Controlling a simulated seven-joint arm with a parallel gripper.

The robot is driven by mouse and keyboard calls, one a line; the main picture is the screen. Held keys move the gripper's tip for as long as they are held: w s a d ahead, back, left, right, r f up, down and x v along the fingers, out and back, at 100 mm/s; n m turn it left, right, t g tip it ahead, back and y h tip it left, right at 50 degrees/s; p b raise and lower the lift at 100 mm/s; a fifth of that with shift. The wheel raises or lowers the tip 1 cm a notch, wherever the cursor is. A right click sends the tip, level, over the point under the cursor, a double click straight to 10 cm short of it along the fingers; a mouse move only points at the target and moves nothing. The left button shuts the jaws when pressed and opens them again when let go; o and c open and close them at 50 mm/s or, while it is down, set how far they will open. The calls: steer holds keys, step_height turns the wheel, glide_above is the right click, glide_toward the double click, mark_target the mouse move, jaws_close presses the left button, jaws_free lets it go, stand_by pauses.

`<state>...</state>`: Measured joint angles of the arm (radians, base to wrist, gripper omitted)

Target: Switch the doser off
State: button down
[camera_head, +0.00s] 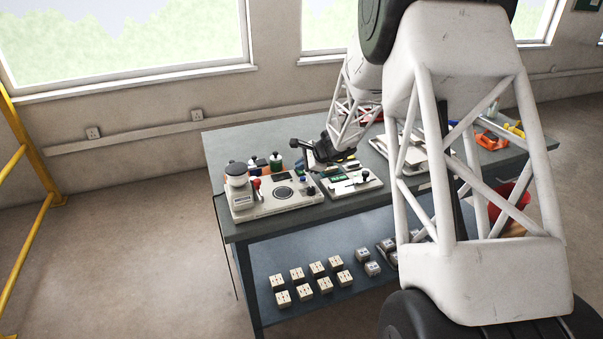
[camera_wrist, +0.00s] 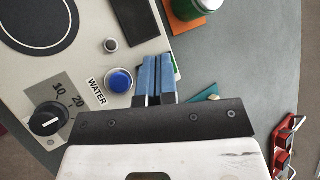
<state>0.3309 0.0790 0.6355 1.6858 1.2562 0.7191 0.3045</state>
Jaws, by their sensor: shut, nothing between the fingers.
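The doser (camera_head: 262,212) is a pale box on the left part of the table, with a jar at its left end and a dark round pad on top. In the wrist view its panel shows a black knob (camera_wrist: 46,119) with a 10 and 20 scale, a WATER label (camera_wrist: 96,91), a round blue button (camera_wrist: 119,80), a small grey button (camera_wrist: 111,45) and a dark screen (camera_wrist: 142,17). My gripper (camera_wrist: 155,70) is shut and empty. Its blue fingers appear just right of the blue button, over the doser's edge. Whether they touch anything cannot be told.
A green bottle (camera_wrist: 194,5) stands on an orange piece near the fingertips. A small board with tools (camera_head: 352,184) lies right of the doser. A red metal item (camera_wrist: 288,142) is at the right in the wrist view. Several switch boxes (camera_head: 318,268) sit on the lower shelf.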

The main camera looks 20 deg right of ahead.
mark_target(302, 174)
steer(key=shift+r, duration=0.15)
steer(key=shift+r, duration=0.25)
steer(key=shift+r, duration=0.2)
stand_by(0.5)
steer(key=shift+r, duration=2.35)
steer(key=shift+s+a, duration=0.1)
